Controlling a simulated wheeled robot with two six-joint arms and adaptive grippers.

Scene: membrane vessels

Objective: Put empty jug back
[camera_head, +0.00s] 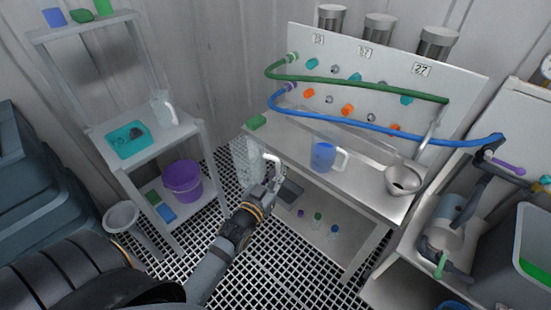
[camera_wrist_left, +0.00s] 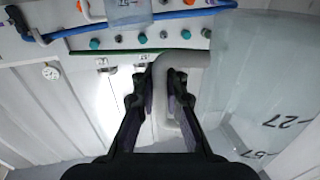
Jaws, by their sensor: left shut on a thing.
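My left gripper (camera_head: 268,187) is shut on the pale handle of a clear jug (camera_head: 247,160), held in front of the bench's left end. In the left wrist view the handle (camera_wrist_left: 172,70) sits between the fingers (camera_wrist_left: 166,90), and the see-through jug wall (camera_wrist_left: 255,75) fills the right side with dark number marks. I see no coloured liquid in it. A blue-filled jug (camera_head: 323,156) with a white handle stands on the bench. Another clear jug (camera_head: 163,109) stands on the left rack's middle shelf. My right gripper is out of view.
The rack's middle shelf (camera_head: 184,123) also holds a teal tray (camera_head: 118,147). A purple bucket (camera_head: 182,180) is on its lower shelf.

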